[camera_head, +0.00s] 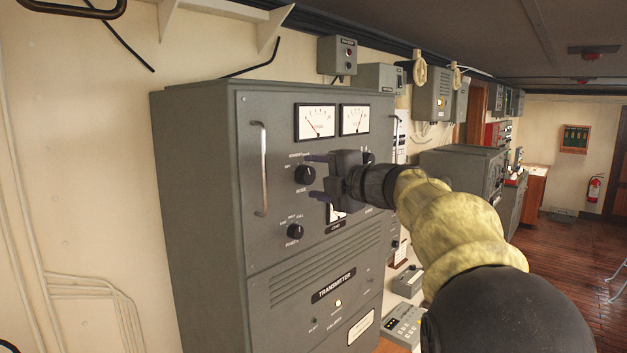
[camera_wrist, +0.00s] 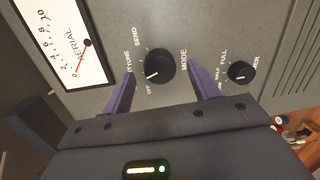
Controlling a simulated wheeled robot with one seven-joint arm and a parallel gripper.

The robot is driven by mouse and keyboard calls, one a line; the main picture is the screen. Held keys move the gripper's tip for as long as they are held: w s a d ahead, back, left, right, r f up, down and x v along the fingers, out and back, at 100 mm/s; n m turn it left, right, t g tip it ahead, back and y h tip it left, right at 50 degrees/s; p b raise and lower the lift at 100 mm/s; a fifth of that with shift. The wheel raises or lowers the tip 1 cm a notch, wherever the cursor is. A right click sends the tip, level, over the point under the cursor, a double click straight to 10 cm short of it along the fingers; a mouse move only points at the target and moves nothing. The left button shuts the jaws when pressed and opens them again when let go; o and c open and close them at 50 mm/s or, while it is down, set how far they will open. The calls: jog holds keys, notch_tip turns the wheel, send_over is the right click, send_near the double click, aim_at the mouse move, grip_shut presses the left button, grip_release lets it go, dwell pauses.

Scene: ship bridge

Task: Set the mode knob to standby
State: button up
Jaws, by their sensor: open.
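The mode knob (camera_head: 305,174) is a round black knob on the grey transmitter cabinet's front. In the wrist view the mode knob (camera_wrist: 160,66) lies between my two purple fingers, with a gap on each side. Its white pointer mark appears turned toward the OFF label (camera_wrist: 151,90). TUNE and SEND labels also show around it; I cannot read a standby label there, and a finger covers part of the lettering. My gripper (camera_head: 317,177) is open and empty, pointing at the panel just in front of the knob. It also shows in the wrist view (camera_wrist: 162,73).
A power knob (camera_head: 295,231) sits below the mode knob, and it is close beside one finger in the wrist view (camera_wrist: 240,72). Meters (camera_head: 317,122) are above. A vertical metal handle (camera_head: 260,169) stands out at the panel's left. A desk with small devices (camera_head: 405,325) is at lower right.

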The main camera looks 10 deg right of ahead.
jog(key=b+v, duration=0.5)
jog(key=v, duration=1.1)
jog(key=w+f+m+t+h+b, duration=0.1)
jog(key=w+f+m+t+h, duration=0.2)
jog(key=w+f+m+h, duration=0.55)
notch_tip(320, 180, down, 16)
jog(key=s+m+g, duration=0.1)
jog(key=m+g, duration=0.2)
jog(key=m, duration=0.7)
jog(key=s+a+f+m+g+h, duration=0.1)
jog(key=s+f+m+g, duration=0.15)
jog(key=f, duration=0.35)
jog(key=s+a+f+m+g+b, duration=0.1)
jog(key=s+f+g, duration=0.1)
jog(key=s+f, duration=0.3)
jog(key=s+a+f+m+g+h, duration=0.1)
jog(key=s+a+f+g, duration=0.1)
jog(key=f, duration=0.5)
jog(key=s+a+f+m+g+y, duration=0.1)
jog(key=s+a+f+g, duration=0.1)
jog(key=s+f, duration=0.2)
jog(key=s+a+f+m+g, duration=0.1)
jog(key=s+a+f+g, duration=0.1)
jog(key=s+f, duration=0.3)
jog(key=s+g, duration=0.1)
jog(key=s, duration=0.2)
jog(key=shift+s+a+f+g+y, duration=0.2)
jog(key=shift+s+a+g+y, duration=0.15)
